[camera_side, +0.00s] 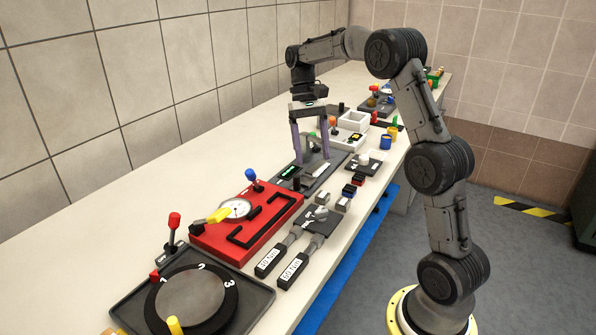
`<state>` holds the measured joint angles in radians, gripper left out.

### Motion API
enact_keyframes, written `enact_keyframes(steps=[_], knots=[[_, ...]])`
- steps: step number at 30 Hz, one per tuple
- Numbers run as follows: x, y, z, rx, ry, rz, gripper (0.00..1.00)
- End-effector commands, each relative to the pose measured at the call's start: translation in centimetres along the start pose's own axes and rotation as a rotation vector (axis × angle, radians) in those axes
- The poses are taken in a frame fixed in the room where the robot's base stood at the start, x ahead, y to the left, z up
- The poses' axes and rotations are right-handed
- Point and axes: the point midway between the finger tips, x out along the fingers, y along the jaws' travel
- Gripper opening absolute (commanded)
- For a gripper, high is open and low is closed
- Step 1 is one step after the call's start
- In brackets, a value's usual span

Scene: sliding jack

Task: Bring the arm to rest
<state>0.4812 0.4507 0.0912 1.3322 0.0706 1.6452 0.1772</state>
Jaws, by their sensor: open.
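My gripper (313,157) hangs from my arm over the middle of the bench, pointing down. Its two purple-grey fingers are spread apart, with nothing visible between them. The fingertips are just above or beside a dark grey device (312,183) with a small green-lit display (289,172). I cannot tell whether they touch it. My arm arches from its base at the lower right up and over to the bench.
A red panel (232,245) with a dial lies nearer the camera, and a dark tray (258,302) with a numbered disc is nearest. Two labelled tools (293,270), white boxes (354,122) and a blue cup (386,141) stand nearby. The bench's left strip (100,235) is clear.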

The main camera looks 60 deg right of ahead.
Motion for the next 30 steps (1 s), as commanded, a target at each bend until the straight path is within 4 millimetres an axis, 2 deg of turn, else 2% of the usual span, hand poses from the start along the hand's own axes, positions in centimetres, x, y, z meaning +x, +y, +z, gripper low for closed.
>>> enact_keyframes(steps=[2, 5, 6, 10, 14, 20, 24, 27, 30], knots=[[-1.8, -1.1, 1.3, -0.031, 0.052, 0.001, 0.74], [-3.7, -2.5, 4.6, -0.082, 0.11, 0.006, 0.74], [-4.3, -3.0, 6.3, -0.105, 0.135, 0.009, 0.74], [-5.3, -4.0, 11.7, -0.186, 0.23, 0.014, 0.74], [-4.9, -4.3, 16.4, -0.272, 0.33, 0.011, 0.74], [-2.6, -3.6, 22.5, -0.411, 0.493, -0.004, 0.74], [0.3, -2.5, 25.5, -0.512, 0.611, -0.019, 0.74], [2.9, -1.7, 26.8, -0.58, 0.693, -0.032, 0.74], [5.4, -1.0, 27.1, -0.633, 0.758, -0.04, 0.74]])
